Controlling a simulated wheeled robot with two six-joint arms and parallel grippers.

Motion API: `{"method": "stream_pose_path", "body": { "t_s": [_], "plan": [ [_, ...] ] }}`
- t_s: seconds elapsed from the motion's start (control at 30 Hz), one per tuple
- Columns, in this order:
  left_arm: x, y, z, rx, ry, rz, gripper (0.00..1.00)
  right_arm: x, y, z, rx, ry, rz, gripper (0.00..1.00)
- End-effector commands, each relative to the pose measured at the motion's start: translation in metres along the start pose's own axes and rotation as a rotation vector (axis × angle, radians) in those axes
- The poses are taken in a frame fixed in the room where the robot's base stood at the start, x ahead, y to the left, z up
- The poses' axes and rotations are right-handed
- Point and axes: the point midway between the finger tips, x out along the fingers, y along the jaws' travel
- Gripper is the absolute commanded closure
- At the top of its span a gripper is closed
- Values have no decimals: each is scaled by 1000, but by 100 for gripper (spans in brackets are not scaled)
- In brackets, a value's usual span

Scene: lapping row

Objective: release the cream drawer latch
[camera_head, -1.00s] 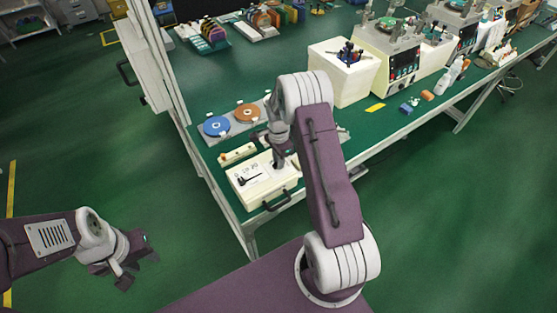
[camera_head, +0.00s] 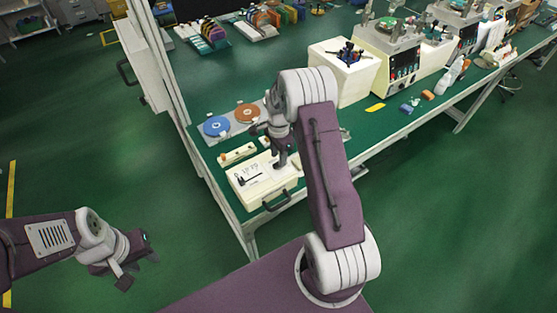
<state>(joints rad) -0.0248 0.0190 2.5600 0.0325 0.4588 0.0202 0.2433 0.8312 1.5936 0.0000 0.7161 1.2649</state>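The cream drawer unit (camera_head: 240,196) sits at the near left corner of the green bench. Its front has a dark pull handle (camera_head: 276,201). A small black lever (camera_head: 246,180) lies on a white marked plate on its top; I cannot tell for certain whether it is the latch. My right gripper (camera_head: 281,163) points down over the back right of the unit's top, right of the lever. Its fingers are small and dark, and I cannot tell whether they touch anything. My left gripper (camera_head: 138,270) hangs over the floor at left, apart from the bench, its fingers spread and empty.
A white box (camera_head: 334,78) and machines stand farther along the bench. The floor at left is clear.

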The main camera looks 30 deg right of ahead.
Motion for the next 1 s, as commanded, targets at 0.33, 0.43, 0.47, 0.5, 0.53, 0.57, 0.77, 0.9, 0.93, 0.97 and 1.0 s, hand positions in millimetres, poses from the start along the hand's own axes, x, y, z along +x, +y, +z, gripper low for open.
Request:
{"method": "stream_pose_path", "body": {
  "t_s": [0.33, 0.43, 0.47, 0.5, 0.53, 0.57, 0.77, 0.9, 0.93, 0.97, 1.0],
  "plan": [
    [5, 0, 0, 0, 0, 0, 64, -62, -1, 0, 1, 1, -3, 62],
    [5, 0, 0, 0, 0, 0, 64, -66, 0, 0, 1, 1, -2, 62],
    [5, 0, 0, 0, 0, 0, 64, -67, 0, 0, 1, 1, -2, 62],
    [5, 0, 0, 0, 0, 0, 64, -67, 0, 0, 1, 1, -2, 62],
    [5, 0, 0, 0, 0, 0, 64, -67, 0, 0, 1, 1, -2, 62],
    [5, 0, 0, 0, 0, 0, 64, -66, 0, 0, 1, 1, -2, 62],
    [5, 0, 0, 0, 0, 0, 64, -66, 0, 0, 1, 1, -2, 62],
    [5, 0, 0, 0, 0, 0, 64, -68, -3, 4, -11, 2, -7, 62],
    [5, 0, 0, 0, 0, 0, 64, -74, -6, 7, -19, 6, -19, 62],
    [5, 0, 0, 0, 0, 0, 64, -81, -10, 10, -29, 10, -35, 62],
    [5, 0, 0, 0, 0, 0, 64, -95, -14, 18, -49, 18, -62, 62]
  ]
}}
